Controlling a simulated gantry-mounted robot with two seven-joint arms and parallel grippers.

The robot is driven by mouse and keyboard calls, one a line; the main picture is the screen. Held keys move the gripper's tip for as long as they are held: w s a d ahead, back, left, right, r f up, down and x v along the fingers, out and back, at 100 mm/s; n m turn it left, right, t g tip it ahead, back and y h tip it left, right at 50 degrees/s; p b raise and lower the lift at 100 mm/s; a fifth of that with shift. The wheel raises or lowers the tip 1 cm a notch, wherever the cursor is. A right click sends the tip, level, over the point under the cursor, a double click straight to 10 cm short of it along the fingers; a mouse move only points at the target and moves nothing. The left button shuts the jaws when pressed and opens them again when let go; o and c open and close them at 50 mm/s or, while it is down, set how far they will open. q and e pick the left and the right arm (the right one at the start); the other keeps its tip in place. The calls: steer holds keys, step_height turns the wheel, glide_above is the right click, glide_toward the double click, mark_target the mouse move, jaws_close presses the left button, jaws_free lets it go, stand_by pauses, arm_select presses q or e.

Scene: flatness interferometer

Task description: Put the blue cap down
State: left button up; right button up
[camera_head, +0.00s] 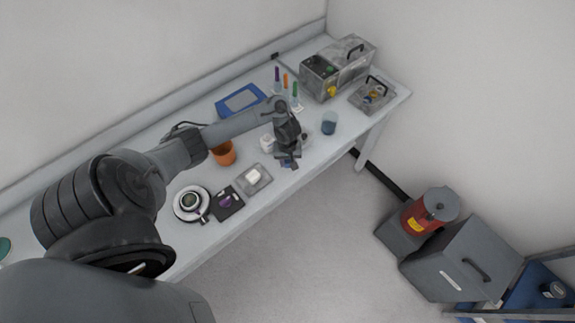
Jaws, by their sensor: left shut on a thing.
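My left gripper (289,157) reaches over the bench (222,238) near its front edge, pointing down. It is shut on a small blue thing, which looks like the blue cap (289,164), showing just below the fingers. The gripper hides part of the cap, and I cannot tell whether the cap touches the bench. My right gripper is not in view.
Near the gripper are a grey tray with a white block (254,176), a blue cup (329,124) and a white piece (267,142). An orange pot (223,154), black pad (227,208) and white dish (190,216) lie left. A metal box (345,72) stands behind right.

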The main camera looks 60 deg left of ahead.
mark_target(287, 162)
arm_select(q)
step_height(287, 162, down, 2)
steer(key=shift+f+b, duration=0.2)
steer(key=shift+b, duration=0.1)
steer(key=shift+f, duration=0.1)
steer(key=shift+f, duration=0.2)
steer(key=o, duration=1)
steer(key=shift+r, duration=0.1)
